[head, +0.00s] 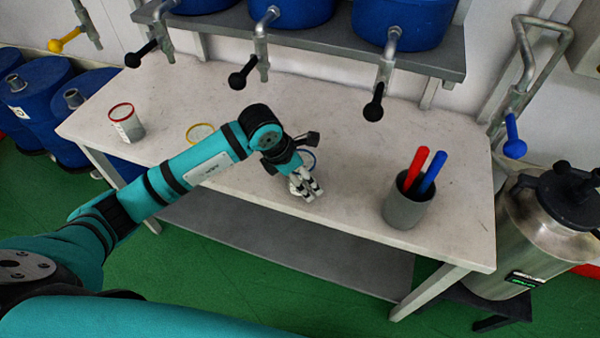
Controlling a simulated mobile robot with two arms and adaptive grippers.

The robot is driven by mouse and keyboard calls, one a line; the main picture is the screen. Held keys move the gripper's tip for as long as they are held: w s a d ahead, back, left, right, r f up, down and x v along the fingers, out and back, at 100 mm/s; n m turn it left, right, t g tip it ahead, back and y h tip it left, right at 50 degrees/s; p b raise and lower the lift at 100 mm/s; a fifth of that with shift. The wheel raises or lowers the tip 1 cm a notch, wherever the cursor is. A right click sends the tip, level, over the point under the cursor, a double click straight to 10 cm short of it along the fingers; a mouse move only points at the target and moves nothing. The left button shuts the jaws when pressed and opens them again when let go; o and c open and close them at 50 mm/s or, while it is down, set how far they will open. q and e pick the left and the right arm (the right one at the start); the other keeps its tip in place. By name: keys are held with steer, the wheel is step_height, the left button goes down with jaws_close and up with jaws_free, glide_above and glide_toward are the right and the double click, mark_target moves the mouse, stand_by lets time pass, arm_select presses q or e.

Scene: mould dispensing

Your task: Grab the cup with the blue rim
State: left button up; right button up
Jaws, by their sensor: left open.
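The cup with the blue rim (309,155) stands on the white table, mostly hidden behind my left gripper; only part of its rim shows. My left gripper (309,197) is open, in front of the cup and pointing down toward the table. I cannot tell whether it touches the cup. A cup with a yellow rim (199,132) stands further left, partly behind my left arm. A cup with a red rim (127,124) stands at the table's left end, clear of the arm. My right gripper is not in view.
A grey holder (405,207) with a red and a blue stick stands on the right of the table (450,215). Taps with black handles (374,104) hang from blue barrels (404,22) above the back edge. A steel tank (545,235) stands at the right.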

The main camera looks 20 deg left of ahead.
arm_select(q)
steer(key=shift+c, duration=0.4)
steer(key=shift+s, duration=0.1)
steer(key=c, duration=1.2)
steer(key=shift+o, duration=0.2)
steer(key=shift+r, duration=0.1)
